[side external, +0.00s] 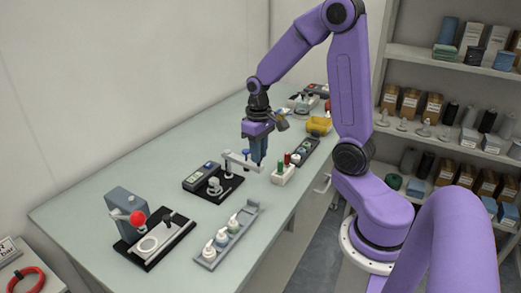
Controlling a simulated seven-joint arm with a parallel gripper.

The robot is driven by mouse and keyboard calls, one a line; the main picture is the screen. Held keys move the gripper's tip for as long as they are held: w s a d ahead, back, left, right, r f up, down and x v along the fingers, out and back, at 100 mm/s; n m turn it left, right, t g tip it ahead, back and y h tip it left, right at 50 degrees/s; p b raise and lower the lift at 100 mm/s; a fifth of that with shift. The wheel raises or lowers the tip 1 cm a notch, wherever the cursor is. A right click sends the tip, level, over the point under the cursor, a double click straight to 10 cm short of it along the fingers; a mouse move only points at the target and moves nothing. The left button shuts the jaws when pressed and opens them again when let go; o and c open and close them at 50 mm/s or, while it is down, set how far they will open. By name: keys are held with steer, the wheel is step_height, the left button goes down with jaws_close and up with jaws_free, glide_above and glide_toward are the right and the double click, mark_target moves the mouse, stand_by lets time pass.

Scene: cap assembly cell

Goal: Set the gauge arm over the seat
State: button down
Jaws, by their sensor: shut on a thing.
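The gauge arm (239,160) is a pale grey bar on a post, above the back right part of a black base plate (229,189). A blue knob stands on the bar. The bar points to the right, away from the round grey seat (214,186) on the plate. My gripper (256,164) points down at the bar's right end, shut on the gauge arm. Its fingers hide that end, and the exact contact is too small to make out.
A grey box with two buttons (201,176) adjoins the plate. A rack of white bottles (229,235) is in front, a press with a red ball (150,228) at left.

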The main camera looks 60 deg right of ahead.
steer(key=shift+w+a+m, duration=0.1)
steer(key=shift+a+m, duration=0.3)
steer(key=shift+a, duration=0.05)
steer(key=w+a+m, duration=1)
steer(key=w+m, duration=0.2)
steer(key=m, duration=0.4)
steer(key=shift+w+a, duration=0.2)
steer(key=shift+w, duration=0.05)
steer(key=shift+r, duration=0.1)
steer(key=c, duration=1)
jaws_free()
step_height(320, 180, up, 17)
steer(key=shift+r, duration=0.15)
